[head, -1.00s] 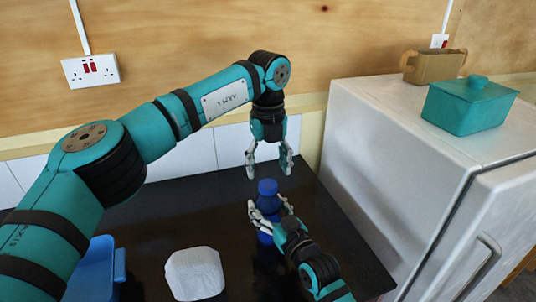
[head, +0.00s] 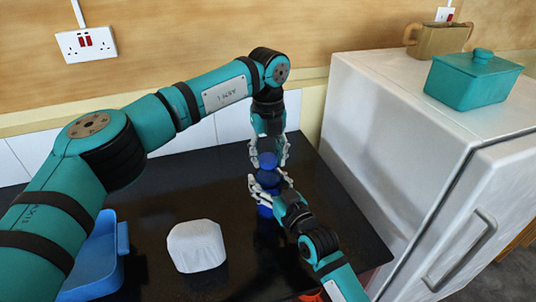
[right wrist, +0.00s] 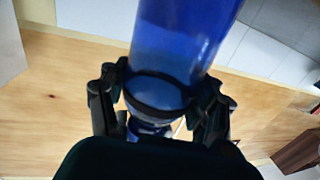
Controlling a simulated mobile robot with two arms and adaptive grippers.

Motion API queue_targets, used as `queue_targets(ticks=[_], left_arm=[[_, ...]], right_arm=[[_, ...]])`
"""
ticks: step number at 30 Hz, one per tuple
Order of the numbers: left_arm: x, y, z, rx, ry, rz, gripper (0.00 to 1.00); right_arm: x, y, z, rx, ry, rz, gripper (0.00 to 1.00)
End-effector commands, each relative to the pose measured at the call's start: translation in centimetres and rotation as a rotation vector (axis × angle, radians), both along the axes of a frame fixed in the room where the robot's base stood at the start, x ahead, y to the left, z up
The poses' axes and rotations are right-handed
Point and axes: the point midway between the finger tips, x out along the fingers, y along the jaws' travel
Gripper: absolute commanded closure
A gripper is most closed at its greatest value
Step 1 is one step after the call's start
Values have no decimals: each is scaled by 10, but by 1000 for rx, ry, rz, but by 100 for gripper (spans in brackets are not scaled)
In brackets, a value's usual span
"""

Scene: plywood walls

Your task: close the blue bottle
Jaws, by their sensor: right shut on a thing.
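The blue bottle (head: 265,211) stands upright on the dark counter. Its blue cap (head: 267,160) shows at the top, and whether it is seated on the neck I cannot tell. My right gripper (head: 268,185) is shut on the bottle's upper part from the front right. In the right wrist view the blue bottle (right wrist: 182,35) appears inverted between the fingers of my right gripper (right wrist: 160,95). My left gripper (head: 269,162) points down from above, its fingers open on either side of the cap. Contact with the cap is not clear.
A white rounded block (head: 197,246) sits on the counter left of the bottle. A blue container (head: 103,257) is partly behind my left arm. A white fridge (head: 400,125) stands at right, carrying a teal lidded dish (head: 472,82) and a brown two-handled pot (head: 437,41).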

Motion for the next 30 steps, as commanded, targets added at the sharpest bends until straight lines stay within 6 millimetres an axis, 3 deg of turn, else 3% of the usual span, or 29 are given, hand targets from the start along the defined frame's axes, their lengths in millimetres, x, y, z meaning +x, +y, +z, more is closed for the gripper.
queue_targets(ticks=[1, 5, 11, 30], left_arm=[[0, 0, 0, 0, 0, 0, 79], [0, 0, 0, 0, 0, 0, 96], [0, 0, 0, 0, 0, -116, 96], [0, 0, -1, 0, 0, -1532, 96]], right_arm=[[0, 0, -1, -2, 2, 0, 100], [0, 0, -1, -2, 2, 0, 100], [0, 0, -1, -2, 2, 0, 100], [0, 0, -1, -2, 2, 0, 100]])
